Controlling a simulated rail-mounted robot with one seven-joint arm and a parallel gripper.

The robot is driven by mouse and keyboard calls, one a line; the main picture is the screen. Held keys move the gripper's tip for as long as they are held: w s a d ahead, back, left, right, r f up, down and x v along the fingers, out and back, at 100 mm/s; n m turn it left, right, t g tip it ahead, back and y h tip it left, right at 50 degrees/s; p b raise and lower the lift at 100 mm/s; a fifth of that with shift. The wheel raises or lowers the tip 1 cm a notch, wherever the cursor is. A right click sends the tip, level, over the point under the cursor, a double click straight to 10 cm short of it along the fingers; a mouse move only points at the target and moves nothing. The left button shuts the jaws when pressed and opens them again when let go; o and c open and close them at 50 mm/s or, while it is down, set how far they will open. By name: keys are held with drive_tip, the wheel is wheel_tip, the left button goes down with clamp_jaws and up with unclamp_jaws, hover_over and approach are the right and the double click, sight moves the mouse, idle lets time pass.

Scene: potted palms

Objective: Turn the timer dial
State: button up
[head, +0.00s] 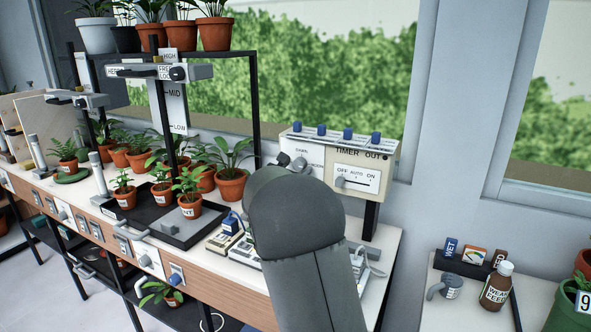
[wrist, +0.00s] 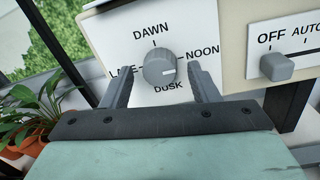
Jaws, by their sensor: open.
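The timer dial (wrist: 159,67) is a round grey knob on a white panel in the wrist view. Around it are the labels DAWN above, NOON at right, DUSK below and a partly hidden label at left. My gripper (wrist: 161,76) is open, with one finger left and one right of the dial; gaps show on both sides. In the head view the cream timer box (head: 387,149) stands on a post behind my arm, which hides part of the dial panel.
An OFF/AUTO/ON slider (wrist: 278,67) sits close right of the dial panel. Potted plants (head: 231,188) stand on the bench at left. A brown bottle (head: 495,290) stands on a side table at right.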

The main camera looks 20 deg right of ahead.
drive_tip(key=c, duration=1)
drive_tip(key=shift+r+n+p, duration=0.1)
drive_tip(key=shift+n+p, duration=0.25)
drive_tip(key=shift+n, duration=0.05)
drive_tip(key=n+p, duration=0.3)
drive_tip(key=shift+r+n, duration=0.15)
drive_tip(key=shift+n, duration=0.25)
drive_tip(key=n+p, duration=0.5)
drive_tip(key=p, duration=0.1)
drive_tip(key=shift+r, duration=0.15)
drive_tip(key=n+p, duration=0.4)
drive_tip(key=p, duration=0.2)
drive_tip(key=shift+g, duration=0.4)
drive_tip(key=n+p, duration=0.2)
drive_tip(key=p, duration=0.1)
drive_tip(key=shift+n, duration=0.4)
drive_tip(key=shift+n+p, duration=0.3)
drive_tip(key=shift+p, duration=0.2)
drive_tip(key=shift+f+n, duration=0.25)
drive_tip(key=shift+n, duration=0.05)
